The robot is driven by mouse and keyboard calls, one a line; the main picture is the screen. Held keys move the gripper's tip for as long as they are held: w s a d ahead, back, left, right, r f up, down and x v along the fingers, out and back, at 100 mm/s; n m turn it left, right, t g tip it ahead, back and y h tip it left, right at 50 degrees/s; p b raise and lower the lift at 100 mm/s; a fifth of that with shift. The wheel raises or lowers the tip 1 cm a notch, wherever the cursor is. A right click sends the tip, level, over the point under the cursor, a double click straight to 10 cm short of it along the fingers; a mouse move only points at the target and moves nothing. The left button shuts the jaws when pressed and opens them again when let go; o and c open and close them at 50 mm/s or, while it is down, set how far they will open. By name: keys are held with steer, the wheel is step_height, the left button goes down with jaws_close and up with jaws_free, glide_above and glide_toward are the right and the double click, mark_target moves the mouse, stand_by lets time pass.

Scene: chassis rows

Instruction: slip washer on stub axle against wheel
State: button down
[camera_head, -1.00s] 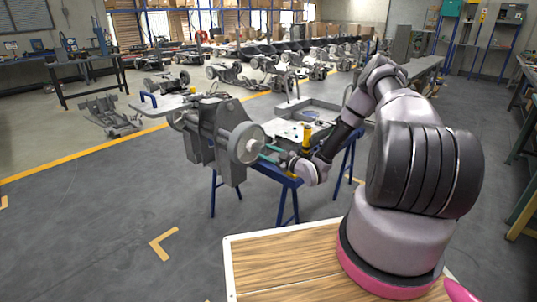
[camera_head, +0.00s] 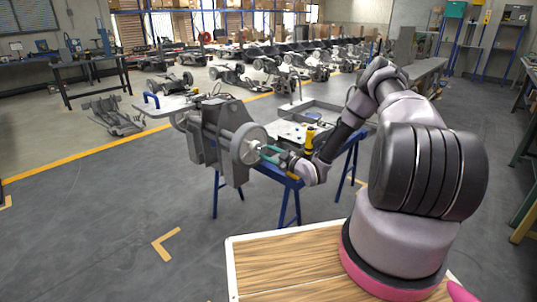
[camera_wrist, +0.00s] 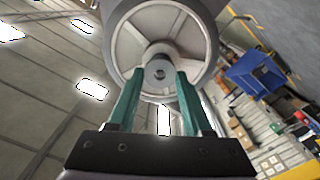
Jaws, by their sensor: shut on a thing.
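The wheel (camera_head: 246,134) is a pale grey disc on the side of the grey chassis unit, upright and facing my gripper. In the wrist view the wheel (camera_wrist: 136,42) fills the upper middle. My gripper (camera_head: 263,150) has green fingers that reach to the wheel's hub; in the wrist view my gripper (camera_wrist: 160,77) is shut on the washer (camera_wrist: 149,75), a small grey ring in front of the hub. A dark round centre shows in the ring. The stub axle cannot be told apart clearly, nor whether the washer is around it or touching the wheel.
The chassis unit stands on a blue trestle (camera_head: 287,207). A wooden top (camera_head: 285,265) lies in front of me.

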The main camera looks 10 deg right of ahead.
steer(key=shift+w+a, duration=0.15)
steer(key=shift+w, duration=0.05)
steer(key=shift+x, duration=0.95)
steer(key=shift+c, duration=1.2)
jaws_free()
steer(key=v, duration=1)
steer(key=shift+s+d, duration=0.2)
steer(key=shift+s, duration=0.1)
steer(key=shift+w, duration=0.1)
